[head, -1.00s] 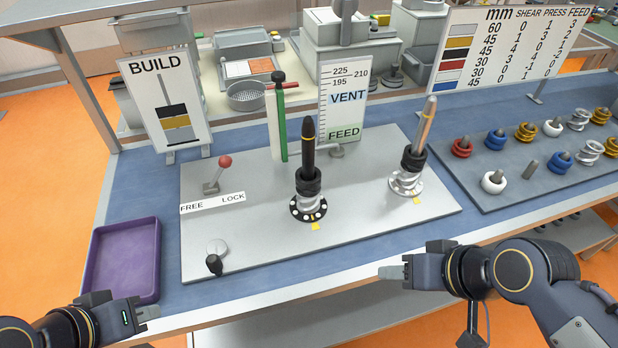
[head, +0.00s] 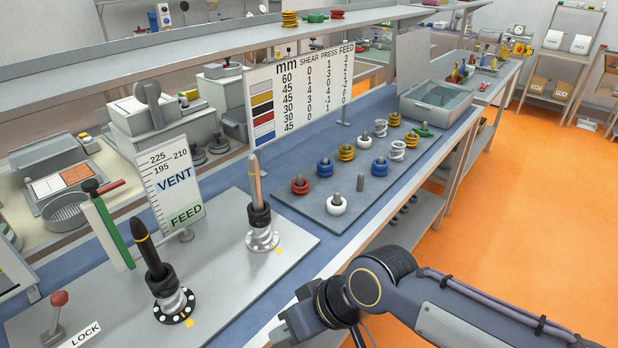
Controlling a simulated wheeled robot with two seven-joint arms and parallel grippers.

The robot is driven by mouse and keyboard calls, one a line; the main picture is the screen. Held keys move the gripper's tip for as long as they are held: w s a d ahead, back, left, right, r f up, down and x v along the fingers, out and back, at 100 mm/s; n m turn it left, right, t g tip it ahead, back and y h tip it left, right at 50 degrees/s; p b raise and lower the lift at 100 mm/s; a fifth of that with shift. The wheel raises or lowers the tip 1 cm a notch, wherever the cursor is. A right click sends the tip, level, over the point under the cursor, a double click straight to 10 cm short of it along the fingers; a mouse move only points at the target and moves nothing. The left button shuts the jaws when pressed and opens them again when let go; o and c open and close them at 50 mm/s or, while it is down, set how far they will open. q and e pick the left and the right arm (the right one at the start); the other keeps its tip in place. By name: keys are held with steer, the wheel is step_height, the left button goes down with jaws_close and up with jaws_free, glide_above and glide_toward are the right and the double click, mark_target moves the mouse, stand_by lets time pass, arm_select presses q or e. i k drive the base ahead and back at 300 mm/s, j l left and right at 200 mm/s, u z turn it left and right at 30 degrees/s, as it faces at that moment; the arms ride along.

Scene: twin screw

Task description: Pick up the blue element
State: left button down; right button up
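Two blue elements stand on pegs of the grey tray (head: 300,202). One blue element (head: 324,170) is in the nearer part, between a red and a yellow element. The other blue element (head: 380,168) is to its right, behind a bare peg. My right gripper (head: 280,332) is at the bottom edge of the head view, in front of the bench and well short of both blue elements. It touches no element. Its fingers are seen from the side and partly cut off, so their opening does not show. My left gripper is out of view.
A red element (head: 300,187), white element (head: 336,206), yellow element (head: 346,153) and several silver ones share the tray. Two upright screws (head: 148,250) (head: 256,188) stand on the plate to the left. A grey bin (head: 436,103) is beyond the tray.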

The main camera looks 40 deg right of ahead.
mark_target(323, 171)
steer(key=j+z, duration=0.1)
steer(key=z, duration=1.15)
steer(key=l+z, duration=0.1)
steer(key=z, duration=0.2)
steer(key=k, duration=0.35)
steer(key=l+u, duration=0.1)
steer(key=u, duration=1.2)
steer(key=l+u, duration=0.35)
steer(key=l, duration=0.15)
steer(key=l+u, duration=0.35)
steer(key=l, duration=0.15)
steer(key=k+l+u, duration=0.1)
steer(key=l+u, duration=0.2)
steer(key=l, duration=0.2)
steer(key=k+l+u, duration=0.1)
steer(key=l+u, duration=0.25)
steer(key=l, duration=0.6)
steer(key=k+l, duration=0.1)
steer(key=l, duration=0.5)
steer(key=l+u, duration=0.1)
steer(key=l, duration=0.55)
steer(key=k, duration=0.05)
